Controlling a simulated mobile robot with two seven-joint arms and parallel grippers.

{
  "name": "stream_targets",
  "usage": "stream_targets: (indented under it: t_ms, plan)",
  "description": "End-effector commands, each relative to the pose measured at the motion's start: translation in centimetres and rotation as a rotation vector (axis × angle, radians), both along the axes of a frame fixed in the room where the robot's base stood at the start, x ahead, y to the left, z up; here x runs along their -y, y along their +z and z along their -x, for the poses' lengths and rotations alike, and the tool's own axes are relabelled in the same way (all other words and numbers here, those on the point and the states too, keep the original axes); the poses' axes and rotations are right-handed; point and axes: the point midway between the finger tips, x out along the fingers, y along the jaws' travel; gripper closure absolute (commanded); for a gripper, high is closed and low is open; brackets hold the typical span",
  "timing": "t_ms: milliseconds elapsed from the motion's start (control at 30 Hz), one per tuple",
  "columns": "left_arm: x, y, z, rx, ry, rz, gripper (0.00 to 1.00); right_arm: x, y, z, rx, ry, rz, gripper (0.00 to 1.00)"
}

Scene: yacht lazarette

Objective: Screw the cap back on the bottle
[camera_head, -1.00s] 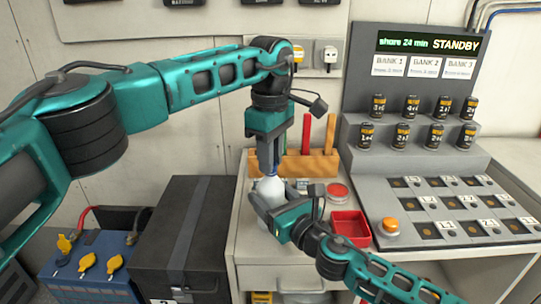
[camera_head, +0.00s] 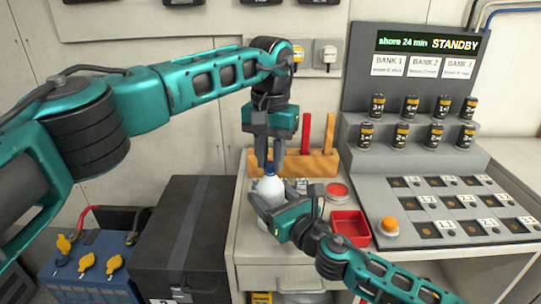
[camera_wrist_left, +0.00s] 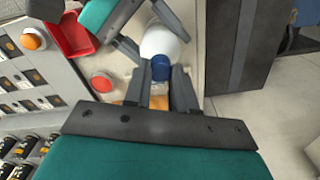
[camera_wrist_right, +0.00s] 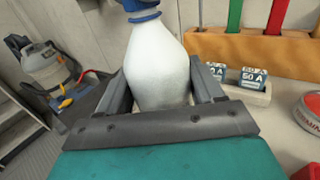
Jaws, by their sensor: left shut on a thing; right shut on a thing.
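The white bottle (camera_head: 268,187) stands upright on the bench top. My right gripper (camera_head: 270,207) is shut on its body from the side; the right wrist view shows a finger on each side of the bottle (camera_wrist_right: 158,68). The blue cap (camera_wrist_left: 161,66) sits at the top of the bottle's neck. My left gripper (camera_head: 269,163) points straight down over the bottle and is shut on the cap, one finger on each side. A blue collar (camera_wrist_right: 145,17) shows below the cap in the right wrist view. The thread is hidden.
A red tray (camera_head: 349,227) and a round red-topped tin (camera_head: 337,191) stand right of the bottle. A wooden tool rack (camera_head: 310,162) is behind it. The grey battery panel (camera_head: 445,205) is at the right, a dark chest (camera_head: 180,240) at the left.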

Motion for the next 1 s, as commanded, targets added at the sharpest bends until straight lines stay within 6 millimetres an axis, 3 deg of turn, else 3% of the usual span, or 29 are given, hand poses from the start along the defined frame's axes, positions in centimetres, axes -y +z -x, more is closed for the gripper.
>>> stream_targets:
  t_ms: [133,167,400,733,1000]
  plan:
    - [0.1,0.1,0.1,-0.001,0.0,0.001,1.0,0.1,-0.1,0.0,-0.003,-0.001,0.001,1.0]
    - [0.1,0.1,0.1,-0.001,0.0,0.001,0.72,0.1,-0.1,0.0,-0.003,-0.001,0.001,1.0]
    - [0.0,0.0,0.0,0.0,0.002,0.0,0.49,0.0,-0.1,0.0,-0.003,-0.001,0.001,1.0]
    - [0.0,0.6,0.0,0.001,0.004,0.0,0.49,0.0,-0.1,0.0,-0.002,-0.001,0.0,1.0]
    - [0.1,3.9,0.0,0.002,0.003,0.001,0.49,0.0,-0.1,0.0,-0.002,-0.001,0.001,1.0]
